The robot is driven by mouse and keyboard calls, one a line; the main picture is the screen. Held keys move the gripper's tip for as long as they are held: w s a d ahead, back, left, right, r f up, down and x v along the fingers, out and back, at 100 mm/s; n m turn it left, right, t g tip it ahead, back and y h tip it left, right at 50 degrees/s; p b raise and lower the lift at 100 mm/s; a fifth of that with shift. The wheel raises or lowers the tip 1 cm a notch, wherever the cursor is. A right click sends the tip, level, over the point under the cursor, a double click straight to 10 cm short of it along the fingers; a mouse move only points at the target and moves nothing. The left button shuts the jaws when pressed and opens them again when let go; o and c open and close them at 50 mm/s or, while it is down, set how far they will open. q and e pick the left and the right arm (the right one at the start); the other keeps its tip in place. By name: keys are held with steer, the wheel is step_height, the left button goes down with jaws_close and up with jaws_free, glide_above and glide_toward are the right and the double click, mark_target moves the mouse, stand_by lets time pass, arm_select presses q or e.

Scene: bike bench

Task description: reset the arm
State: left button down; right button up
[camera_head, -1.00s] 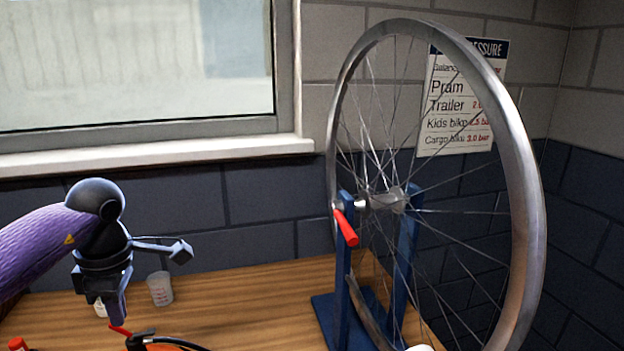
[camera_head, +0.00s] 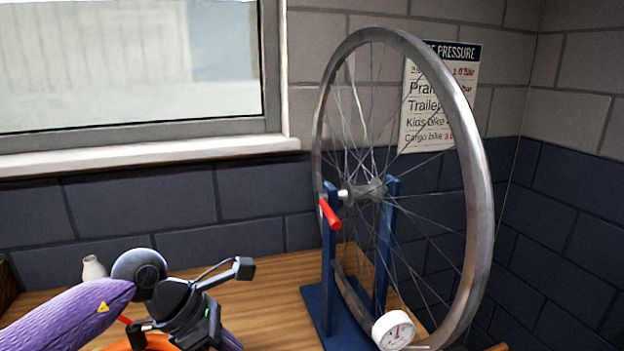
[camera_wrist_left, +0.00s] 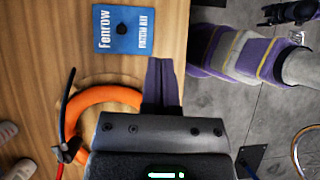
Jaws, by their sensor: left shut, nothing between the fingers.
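My left gripper (camera_head: 215,340) is low in the head view, at the end of my purple arm, over the left part of the wooden bench. Its tips are near the bottom edge and partly cut off. In the wrist view its purple fingers (camera_wrist_left: 162,85) are together with nothing between them. They are beside an orange ring (camera_wrist_left: 105,97), near the bench's edge. A dark jointed piece (camera_wrist_left: 290,12) at the wrist view's top right looks like my right gripper; it is too small to read. My right arm does not show in the head view.
A wheel (camera_head: 480,200) stands in a blue truing stand (camera_head: 328,275) with a red lever (camera_head: 330,214). A white dial gauge (camera_head: 393,330) is by its base. A white bottle (camera_head: 92,268) stands behind my arm. A blue patch kit box (camera_wrist_left: 124,30) lies on the bench (camera_wrist_left: 90,65).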

arm_select(q)
steer(key=s+d+r+n+t+h, duration=0.2)
steer(key=d+r+n+t+h, duration=0.1)
steer(key=d+n+h, duration=0.3)
steer(key=s+d+r+n+t+h, duration=0.1)
steer(key=d+r+n+t+h, duration=0.15)
steer(key=d+r+h, duration=0.4)
steer(key=a+f+n+t+y, duration=0.55)
steer(key=n+y, duration=0.35)
steer(key=n, duration=0.7)
steer(key=a+f+n+t+y, duration=0.5)
steer(key=n+y, duration=0.4)
steer(key=n, duration=0.7)
steer(key=s+a+f+n+g, duration=0.2)
steer(key=s+f+n+g, duration=0.4)
steer(key=s, duration=0.5)
steer(key=s+a+f+n+g, duration=0.3)
steer(key=s+f+g, duration=0.5)
steer(key=s, duration=0.3)
step_height(320, 180, down, 16)
steer(key=f+g, duration=0.1)
steer(key=s+a+f+g+y+b, duration=0.1)
steer(key=s+a+f, duration=0.2)
steer(key=s+f, duration=0.9)
steer(key=s, duration=0.3)
steer(key=shift+f+m+g, duration=0.35)
steer(key=shift+f+g, duration=0.05)
